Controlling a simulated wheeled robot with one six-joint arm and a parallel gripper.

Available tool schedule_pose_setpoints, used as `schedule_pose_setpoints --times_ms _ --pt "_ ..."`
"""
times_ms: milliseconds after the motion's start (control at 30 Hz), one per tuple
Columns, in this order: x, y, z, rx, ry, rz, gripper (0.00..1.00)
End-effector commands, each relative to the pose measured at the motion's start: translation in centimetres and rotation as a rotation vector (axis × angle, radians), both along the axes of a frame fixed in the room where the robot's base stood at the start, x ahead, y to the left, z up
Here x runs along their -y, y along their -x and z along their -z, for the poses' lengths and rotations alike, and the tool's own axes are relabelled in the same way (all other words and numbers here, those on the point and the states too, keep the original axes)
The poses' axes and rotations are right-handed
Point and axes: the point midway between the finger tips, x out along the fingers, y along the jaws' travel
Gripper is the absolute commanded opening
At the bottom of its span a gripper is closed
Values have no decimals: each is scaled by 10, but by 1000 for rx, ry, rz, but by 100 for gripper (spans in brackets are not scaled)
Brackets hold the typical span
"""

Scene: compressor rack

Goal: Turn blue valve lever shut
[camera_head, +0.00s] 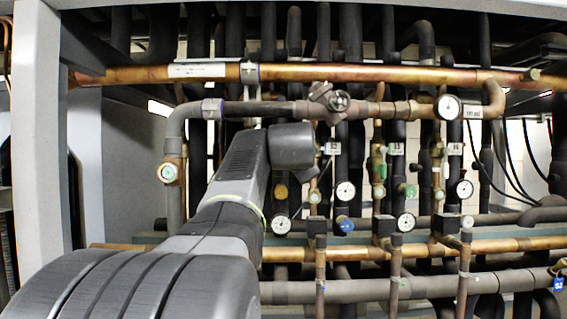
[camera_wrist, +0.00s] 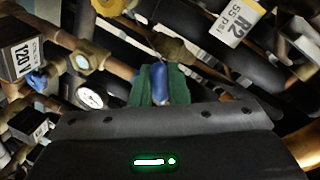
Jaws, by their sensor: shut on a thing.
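The blue valve lever (camera_wrist: 159,77) shows in the middle of the wrist view, between the two green fingers of my gripper (camera_wrist: 160,88). The fingers are shut on it, one on each side. Just beyond it is a brass fitting (camera_wrist: 172,50), partly hidden. In the head view my arm reaches up to the rack, and its dark wrist covers the fingers and the held lever. I cannot tell from here how far the lever is turned.
Another blue part (camera_wrist: 38,78) sits at a brass valve left of my gripper, near a round gauge (camera_wrist: 90,96). A tag (camera_wrist: 233,22) hangs at upper right. In the head view, copper pipes (camera_head: 400,74), a blue knob (camera_head: 345,224) and several gauges crowd the rack.

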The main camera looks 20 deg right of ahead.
Motion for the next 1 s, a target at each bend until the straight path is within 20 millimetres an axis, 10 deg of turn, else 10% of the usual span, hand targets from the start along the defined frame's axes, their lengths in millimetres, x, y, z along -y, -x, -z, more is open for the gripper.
schedule_pose_setpoints --times_ms 1000 --pt "-5 -1 -15 82 -308 0 0"
